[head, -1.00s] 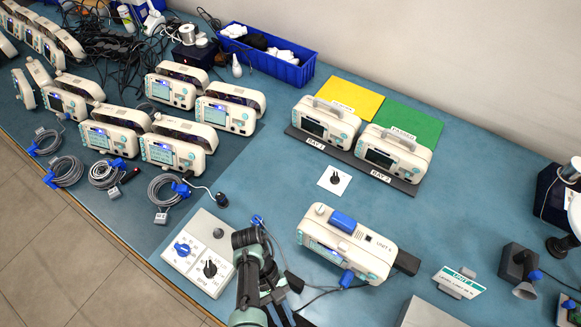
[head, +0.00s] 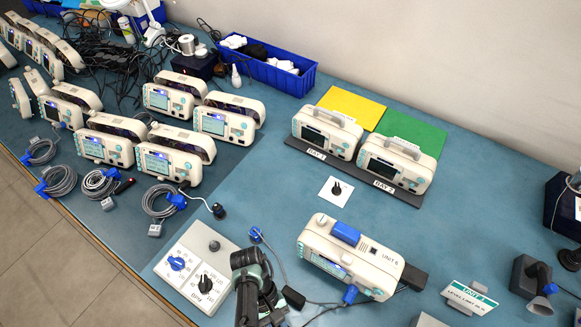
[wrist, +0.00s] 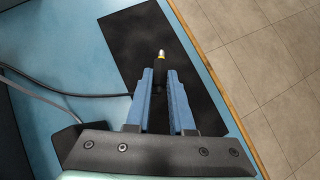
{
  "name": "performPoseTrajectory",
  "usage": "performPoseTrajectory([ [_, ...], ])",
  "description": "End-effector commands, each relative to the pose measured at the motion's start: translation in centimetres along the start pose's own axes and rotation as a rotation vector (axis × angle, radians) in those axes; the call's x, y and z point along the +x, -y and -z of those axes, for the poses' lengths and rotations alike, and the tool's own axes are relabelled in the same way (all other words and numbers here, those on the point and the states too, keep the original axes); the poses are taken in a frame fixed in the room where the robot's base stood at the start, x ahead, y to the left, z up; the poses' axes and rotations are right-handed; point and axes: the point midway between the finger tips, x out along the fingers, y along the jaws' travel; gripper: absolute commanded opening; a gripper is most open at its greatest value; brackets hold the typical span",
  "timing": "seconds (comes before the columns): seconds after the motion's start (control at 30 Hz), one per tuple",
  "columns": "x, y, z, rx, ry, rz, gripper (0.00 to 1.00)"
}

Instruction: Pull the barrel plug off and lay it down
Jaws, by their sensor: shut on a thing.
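In the wrist view my gripper (wrist: 160,80) is shut on the barrel plug (wrist: 162,54). The plug is a short black cylinder with a bright metal tip that sticks out past the blue fingers. A dark cable runs from beside the fingers to the left. The plug is clear of any socket and is over a black mat (wrist: 150,30); its height above it I cannot tell. In the head view my arm reaches the bottom edge, and the fingers and plug are not clearly visible. The cream device marked UNIT 6 (head: 345,262) stands right of my arm.
A panel with a blue and a black knob (head: 190,275) lies left of my arm. Two devices stand on a dark bay plate (head: 420,194) behind. A green-lettered sign (head: 468,297) stands at the right. Blue table is clear between the bays and the sign.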

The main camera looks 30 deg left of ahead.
Motion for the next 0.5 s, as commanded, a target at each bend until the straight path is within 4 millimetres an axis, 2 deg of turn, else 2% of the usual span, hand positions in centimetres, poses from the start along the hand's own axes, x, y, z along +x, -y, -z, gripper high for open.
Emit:
performPoseTrajectory([
  [0.5, 1.2, 0.0, 1.1, 0.0, 0.0, 0.0, 0.0],
])
